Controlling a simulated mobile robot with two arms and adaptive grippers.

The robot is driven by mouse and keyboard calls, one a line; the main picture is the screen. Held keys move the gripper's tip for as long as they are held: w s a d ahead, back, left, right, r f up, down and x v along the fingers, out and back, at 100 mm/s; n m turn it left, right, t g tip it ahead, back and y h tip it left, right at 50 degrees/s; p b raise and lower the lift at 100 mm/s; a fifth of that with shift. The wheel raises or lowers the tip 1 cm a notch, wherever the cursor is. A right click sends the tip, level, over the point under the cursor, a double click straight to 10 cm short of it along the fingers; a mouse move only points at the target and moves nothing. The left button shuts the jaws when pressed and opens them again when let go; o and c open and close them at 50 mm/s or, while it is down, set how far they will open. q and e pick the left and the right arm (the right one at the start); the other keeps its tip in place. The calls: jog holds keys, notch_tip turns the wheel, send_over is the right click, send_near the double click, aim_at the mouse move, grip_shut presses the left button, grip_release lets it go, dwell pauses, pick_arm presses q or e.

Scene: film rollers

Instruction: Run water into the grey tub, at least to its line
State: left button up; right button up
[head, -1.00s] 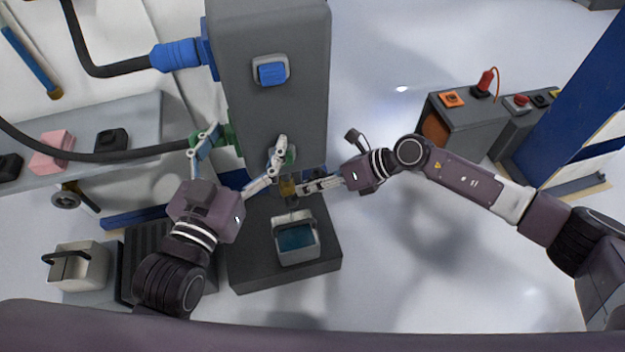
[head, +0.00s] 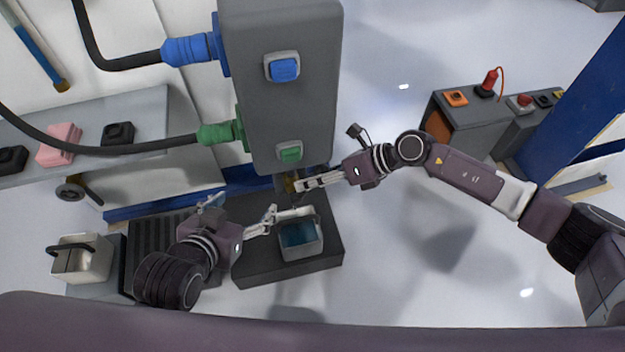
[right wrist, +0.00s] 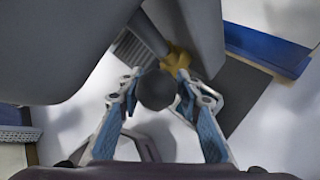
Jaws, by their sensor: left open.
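The grey tub (head: 315,249) stands upright on the dark base below the tap, with blue water inside; I cannot make out its line. My left gripper (head: 243,208) is open and empty at the tub's left; one finger reaches by the tub's far rim, and I cannot tell whether it touches. My right gripper (head: 299,184) is at the brass tap (head: 290,185) on the grey column. In the right wrist view my right gripper (right wrist: 159,76) has its fingers either side of a dark round part (right wrist: 157,90), with the brass tap (right wrist: 175,60) just beyond; contact is unclear.
The grey column (head: 290,110) carries a blue button (head: 285,69), a green button (head: 291,152), and blue and green hose fittings. A pale tub with a dark handle (head: 82,258) stands at left. A grey cabinet (head: 470,130) stands right; floor between is clear.

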jog(key=shift+d, duration=0.2)
pick_arm(q)
jog(key=shift+d+r, duration=0.1)
jog(key=shift+d, duration=0.15)
pick_arm(e)
jog(key=v, duration=1.1)
jog(key=shift+d+r, duration=0.15)
jog(key=shift+r, duration=0.25)
jog(key=shift+s, duration=0.1)
pick_arm(q)
jog(key=shift+d, duration=0.1)
pick_arm(e)
jog(key=shift+d, duration=0.1)
